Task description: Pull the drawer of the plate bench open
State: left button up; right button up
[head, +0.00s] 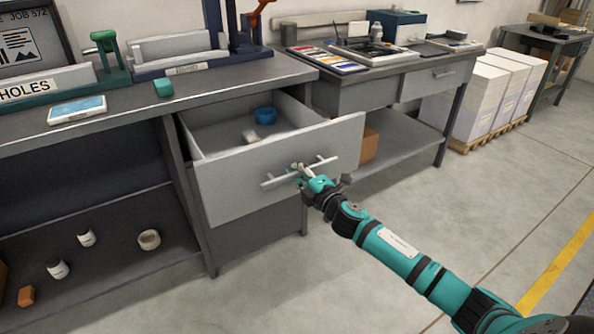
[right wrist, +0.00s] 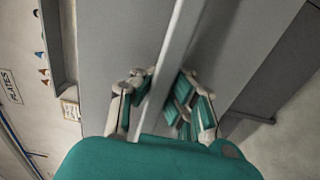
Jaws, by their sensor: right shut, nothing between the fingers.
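The drawer (head: 270,168) of the near grey bench (head: 215,85) stands well out from the bench, its inside showing. A blue ring-shaped item (head: 265,114) and a small pale item (head: 251,137) lie in it. A bar handle (head: 325,163) runs across its front; it also shows in the right wrist view (right wrist: 182,45). My left gripper is out of view.
A second bench (head: 375,90) with a closed drawer (head: 430,80) stands behind to the right. Stacked paper (head: 490,90) sits on a pallet beyond. The floor (head: 450,210) in front of the second bench is clear.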

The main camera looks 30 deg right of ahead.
jog(key=o, duration=0.7)
jog(key=shift+d+r, duration=0.1)
jog(key=shift+d, duration=0.35)
jog(key=shift+o, duration=0.4)
jog(key=shift+a, duration=0.2)
jog(key=shift+s, duration=0.1)
jog(key=s, duration=1.1)
jog(key=shift+s+d, duration=0.4)
jog(key=shift+d, duration=0.05)
